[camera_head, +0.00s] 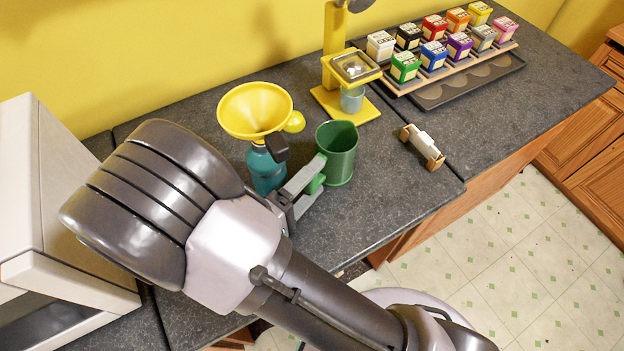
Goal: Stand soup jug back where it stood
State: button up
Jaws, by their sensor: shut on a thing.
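The green jug (341,158), which I take as the soup jug, is upright with its open top facing up. My gripper (314,180) reaches in from the lower left and is shut on the jug's handle side. The handle is mostly hidden between the fingers. I cannot tell whether the jug's base touches the dark counter (395,195) or is slightly above it. The inside of the jug looks dark green, and I cannot make out any contents.
A teal bottle (265,170) with a yellow funnel (254,108) stands close left of the jug. A yellow stand (334,45) with a small cup (352,98) is behind. A small white-and-brown object (423,147) lies right. A rack (455,65) holds several coloured boxes. Counter in front of the jug is clear.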

jog(key=shift+f, duration=0.1)
jog(key=o, duration=2.1)
jog(key=shift+v, duration=4)
